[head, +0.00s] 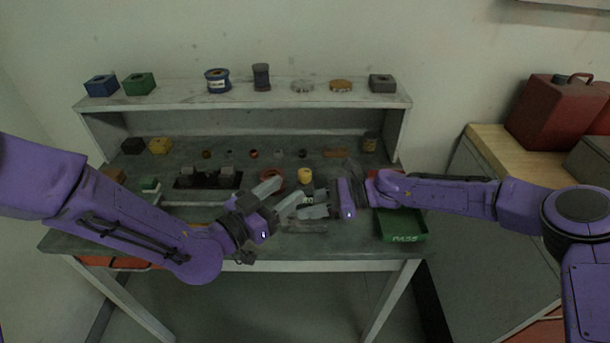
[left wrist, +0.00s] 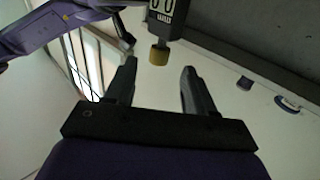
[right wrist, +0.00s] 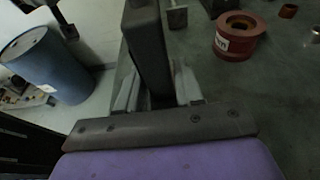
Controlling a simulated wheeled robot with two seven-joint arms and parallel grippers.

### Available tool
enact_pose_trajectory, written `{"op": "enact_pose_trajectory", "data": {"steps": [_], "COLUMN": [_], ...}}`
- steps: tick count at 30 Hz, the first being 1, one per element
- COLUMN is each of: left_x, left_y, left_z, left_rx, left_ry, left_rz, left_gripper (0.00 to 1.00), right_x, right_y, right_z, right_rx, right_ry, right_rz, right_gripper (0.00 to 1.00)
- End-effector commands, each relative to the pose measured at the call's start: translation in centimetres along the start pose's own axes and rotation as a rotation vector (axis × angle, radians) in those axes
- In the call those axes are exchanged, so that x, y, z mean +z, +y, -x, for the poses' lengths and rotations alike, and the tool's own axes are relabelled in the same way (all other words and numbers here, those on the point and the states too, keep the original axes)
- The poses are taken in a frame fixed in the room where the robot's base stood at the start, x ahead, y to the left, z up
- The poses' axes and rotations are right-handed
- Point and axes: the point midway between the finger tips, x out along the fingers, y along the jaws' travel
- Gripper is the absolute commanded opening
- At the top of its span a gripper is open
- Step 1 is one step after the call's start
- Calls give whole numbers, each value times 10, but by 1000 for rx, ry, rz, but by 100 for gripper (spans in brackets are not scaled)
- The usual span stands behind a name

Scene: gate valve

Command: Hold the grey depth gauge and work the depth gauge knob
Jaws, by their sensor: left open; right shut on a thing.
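The depth gauge (head: 308,197) is a dark grey body with a small display and a yellow knob (head: 305,175) on its upper end. My right gripper (head: 314,212) is shut on the gauge and holds it over the front of the bench. In the right wrist view the dark gauge body (right wrist: 149,45) stands between its fingers. My left gripper (head: 287,193) is open just left of the gauge. In the left wrist view the yellow knob (left wrist: 159,52) lies ahead, between the line of the open fingers and slightly beyond their tips, apparently untouched. The gauge display (left wrist: 164,12) shows at the top.
A green PASS tray (head: 403,226) sits at the bench's front right. A red ring-shaped part (right wrist: 240,37) lies on the bench near the gauge. A black fixture (head: 208,179) stands on the left. A raised shelf (head: 245,94) with several parts runs along the back.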

Motion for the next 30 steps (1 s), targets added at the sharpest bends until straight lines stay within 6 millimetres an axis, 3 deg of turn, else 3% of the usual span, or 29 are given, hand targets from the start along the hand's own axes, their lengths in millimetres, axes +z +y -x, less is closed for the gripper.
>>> {"op": "enact_pose_trajectory", "data": {"steps": [3, 9, 20, 24, 25, 30], "left_x": [0, 0, 0, 0, 0, -1], "left_y": [1, 1, 1, 1, 1, 1], "left_z": [-30, -63, -72, -72, -72, -72], "left_rx": [2, 0, 0, 0, 0, -22], "left_ry": [0, 1, 0, 0, 0, 2], "left_rz": [-2, 1, 2, 2, 2, 3], "left_gripper": [54, 54, 54, 9, 4, 4], "right_x": [0, 0, 0, 0, 0, 0], "right_y": [0, 0, 0, 0, 0, 0], "right_z": [0, 0, 0, 0, 0, 0], "right_rx": [0, 0, 0, 0, 0, 0], "right_ry": [0, 0, 0, 0, 0, 0], "right_rz": [1, 0, 0, 0, 0, 0], "right_gripper": [19, 19, 19, 19, 19, 19]}}
